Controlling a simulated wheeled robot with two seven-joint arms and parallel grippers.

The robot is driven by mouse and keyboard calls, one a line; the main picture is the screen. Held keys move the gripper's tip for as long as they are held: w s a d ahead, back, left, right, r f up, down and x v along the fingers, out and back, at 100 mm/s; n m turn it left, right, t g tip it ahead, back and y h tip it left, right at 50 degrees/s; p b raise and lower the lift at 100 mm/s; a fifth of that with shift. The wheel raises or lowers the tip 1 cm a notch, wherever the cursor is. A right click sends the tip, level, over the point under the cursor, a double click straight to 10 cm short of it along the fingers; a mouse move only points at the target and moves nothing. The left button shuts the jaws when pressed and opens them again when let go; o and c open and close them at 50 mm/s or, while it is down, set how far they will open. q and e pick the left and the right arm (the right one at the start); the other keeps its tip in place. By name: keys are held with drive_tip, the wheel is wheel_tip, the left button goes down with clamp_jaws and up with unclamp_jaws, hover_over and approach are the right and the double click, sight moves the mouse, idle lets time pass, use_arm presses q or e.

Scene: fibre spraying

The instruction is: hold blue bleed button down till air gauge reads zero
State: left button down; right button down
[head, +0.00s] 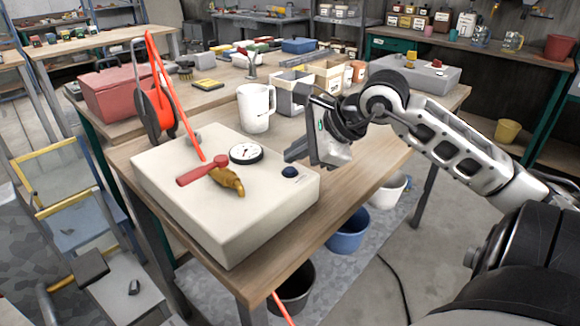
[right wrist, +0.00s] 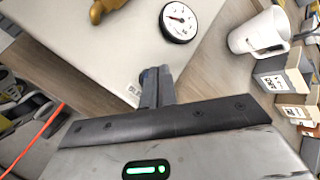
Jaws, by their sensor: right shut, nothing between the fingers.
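The cream box (head: 185,200) lies on the wooden bench. On its top are a round white air gauge (head: 246,153), a dark blue button (head: 289,171), a brass fitting (head: 228,180) and a red handle (head: 202,172). The gauge also shows in the right wrist view (right wrist: 178,21); its reading is too small to tell. My right gripper (head: 291,156) is shut and empty, its tips just behind the button and seemingly apart from it. In the right wrist view the shut fingers (right wrist: 154,82) point at the box edge and the button is not visible. My left gripper is not in view.
A white mug (head: 256,107) and a grey bin (head: 290,92) stand behind the box. A red toolbox (head: 117,95) is farther left. Bare bench (head: 375,150) lies right of my gripper.

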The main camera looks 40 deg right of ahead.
drive_tip(key=shift+r+p, duration=1.25)
drive_tip(key=shift+r, duration=1.25)
